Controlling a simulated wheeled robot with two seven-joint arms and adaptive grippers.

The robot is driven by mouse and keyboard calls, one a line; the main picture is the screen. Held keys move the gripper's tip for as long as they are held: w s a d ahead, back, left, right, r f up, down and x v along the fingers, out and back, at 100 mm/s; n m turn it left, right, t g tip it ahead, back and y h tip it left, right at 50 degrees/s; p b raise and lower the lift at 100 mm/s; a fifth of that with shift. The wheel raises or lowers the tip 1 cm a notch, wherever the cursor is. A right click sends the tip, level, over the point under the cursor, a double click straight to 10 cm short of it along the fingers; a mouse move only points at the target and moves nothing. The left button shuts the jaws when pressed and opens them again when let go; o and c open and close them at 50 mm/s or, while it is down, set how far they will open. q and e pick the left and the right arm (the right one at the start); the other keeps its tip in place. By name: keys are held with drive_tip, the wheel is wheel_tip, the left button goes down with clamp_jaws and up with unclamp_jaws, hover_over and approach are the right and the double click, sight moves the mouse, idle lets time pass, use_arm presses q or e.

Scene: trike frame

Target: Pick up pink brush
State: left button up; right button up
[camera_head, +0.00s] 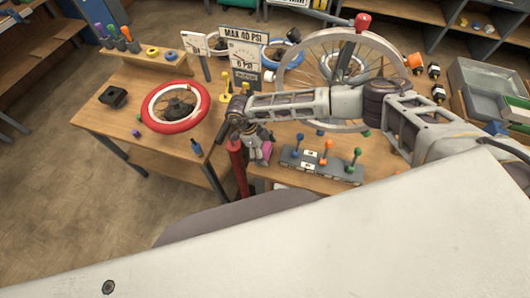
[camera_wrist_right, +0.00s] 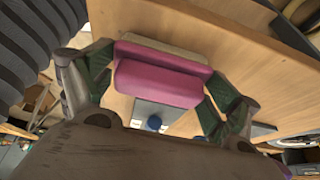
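The pink brush (camera_wrist_right: 160,82) lies across the space between the fingers of my right gripper (camera_wrist_right: 160,62) in the right wrist view, with a beige part along its far side. The fingertips are at its two ends, very close or touching; I cannot tell if they press on it. In the head view a small pink piece of the brush (camera_head: 266,150) shows at my right gripper (camera_head: 260,152), near the front edge of the table. The gripper hides much of it there. My left gripper is not in view.
A grey block with blue, orange and green knobs (camera_head: 320,167) stands just right of the right gripper. A red-tyred wheel (camera_head: 175,106) lies on the wooden table to the left, near a dark blue bottle (camera_head: 196,147). A large wheel (camera_head: 340,78) stands behind my right arm.

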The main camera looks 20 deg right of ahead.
sight(265, 149)
drive_tip(key=shift+c, duration=1.3)
drive_tip(key=shift+r, duration=0.1)
drive_tip(key=shift+r+b, duration=0.85)
drive_tip(key=shift+r, duration=4.1)
drive_tip(key=o, duration=0.5)
drive_tip(key=c, duration=0.4)
drive_tip(key=shift+f, duration=0.1)
